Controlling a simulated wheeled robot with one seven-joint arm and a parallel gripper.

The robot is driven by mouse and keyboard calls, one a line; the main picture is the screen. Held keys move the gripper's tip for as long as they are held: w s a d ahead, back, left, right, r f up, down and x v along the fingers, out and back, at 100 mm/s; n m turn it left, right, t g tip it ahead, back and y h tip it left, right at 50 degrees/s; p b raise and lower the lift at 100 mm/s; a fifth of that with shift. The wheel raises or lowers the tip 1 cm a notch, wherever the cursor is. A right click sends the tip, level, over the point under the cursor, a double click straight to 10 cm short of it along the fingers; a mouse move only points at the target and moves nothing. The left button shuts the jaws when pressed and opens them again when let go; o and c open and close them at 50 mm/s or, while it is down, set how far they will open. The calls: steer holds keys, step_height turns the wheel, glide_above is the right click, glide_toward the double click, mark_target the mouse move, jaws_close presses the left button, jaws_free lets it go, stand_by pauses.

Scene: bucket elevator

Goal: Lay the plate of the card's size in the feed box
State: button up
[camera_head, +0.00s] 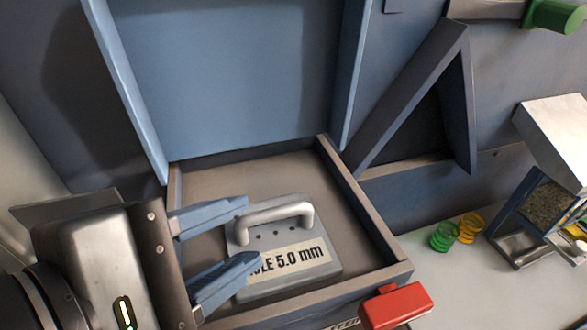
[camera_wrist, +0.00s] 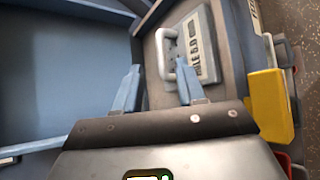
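A grey plate (camera_head: 285,277) with a raised pale handle (camera_head: 275,219) lies in the feed box (camera_head: 362,205). Its label ends in "LE 5.0 mm"; the start is hidden behind a finger. My gripper (camera_head: 255,231) is open, with its two blue fingers apart at the left of the plate. In the wrist view, the gripper (camera_wrist: 158,64) has its fingertips near the plate's handle (camera_wrist: 164,52), which is not clamped. The plate (camera_wrist: 199,47) also shows there, flat inside the box. I cannot make out a size card.
The box's blue lid (camera_head: 240,70) stands open behind it. A red block (camera_head: 397,305) sits at the box's front right corner. Green (camera_head: 444,236) and yellow (camera_head: 468,228) coils lie on the bench to the right, beside a hopper-like unit (camera_head: 545,205). The wrist view shows a yellow block (camera_wrist: 270,105).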

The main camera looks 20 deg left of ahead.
steer(key=shift+p+v, duration=0.35)
steer(key=shift+v, duration=2.75)
